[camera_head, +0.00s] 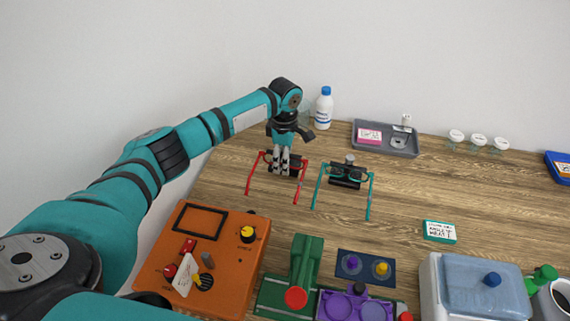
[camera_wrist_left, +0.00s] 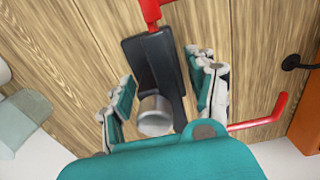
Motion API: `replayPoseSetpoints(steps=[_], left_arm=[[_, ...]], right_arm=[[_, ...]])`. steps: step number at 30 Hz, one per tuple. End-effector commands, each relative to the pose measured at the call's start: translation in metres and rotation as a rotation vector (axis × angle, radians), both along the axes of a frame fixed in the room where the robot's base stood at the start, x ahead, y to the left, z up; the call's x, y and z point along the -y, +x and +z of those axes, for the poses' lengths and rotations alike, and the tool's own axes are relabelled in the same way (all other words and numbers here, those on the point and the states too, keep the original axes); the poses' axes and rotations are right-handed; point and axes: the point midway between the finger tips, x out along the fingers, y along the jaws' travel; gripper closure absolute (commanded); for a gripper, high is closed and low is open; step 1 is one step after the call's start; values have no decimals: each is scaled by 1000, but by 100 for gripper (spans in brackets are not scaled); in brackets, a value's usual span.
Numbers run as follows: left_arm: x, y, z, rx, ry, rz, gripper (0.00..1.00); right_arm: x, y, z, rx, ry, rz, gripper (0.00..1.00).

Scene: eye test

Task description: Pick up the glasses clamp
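A glasses clamp with a black body (camera_head: 296,163) and two red side arms stands on the wooden table left of centre. In the left wrist view its black body with a silver knob (camera_wrist_left: 155,112) lies between the fingers. My left gripper (camera_head: 281,168) points down at this clamp and partly hides it. In the left wrist view the gripper (camera_wrist_left: 163,75) is open, one finger on each side of the black body, with a gap showing at the left finger. A second, similar clamp (camera_head: 346,182) with teal arms stands to the right. My right gripper is not in view.
A white bottle with a blue cap (camera_head: 324,110) and a grey tray (camera_head: 400,148) are behind. An orange box (camera_head: 225,262), a green device (camera_head: 307,257) and a purple device (camera_head: 338,307) stand in front. Table around the card (camera_head: 440,231) is mostly clear.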

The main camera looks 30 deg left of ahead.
Motion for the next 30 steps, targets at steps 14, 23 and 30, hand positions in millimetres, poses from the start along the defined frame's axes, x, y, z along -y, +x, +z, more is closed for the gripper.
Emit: replayPoseSetpoints(steps=[14, 23, 30], left_arm=[[0, 0, 1, 0, 0, 0, 100], [0, 1, 2, 2, -1, 0, 100], [0, 2, 22, 7, -2, -1, 100]], right_arm=[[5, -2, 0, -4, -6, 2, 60], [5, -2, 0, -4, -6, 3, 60], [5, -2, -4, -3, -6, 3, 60]])
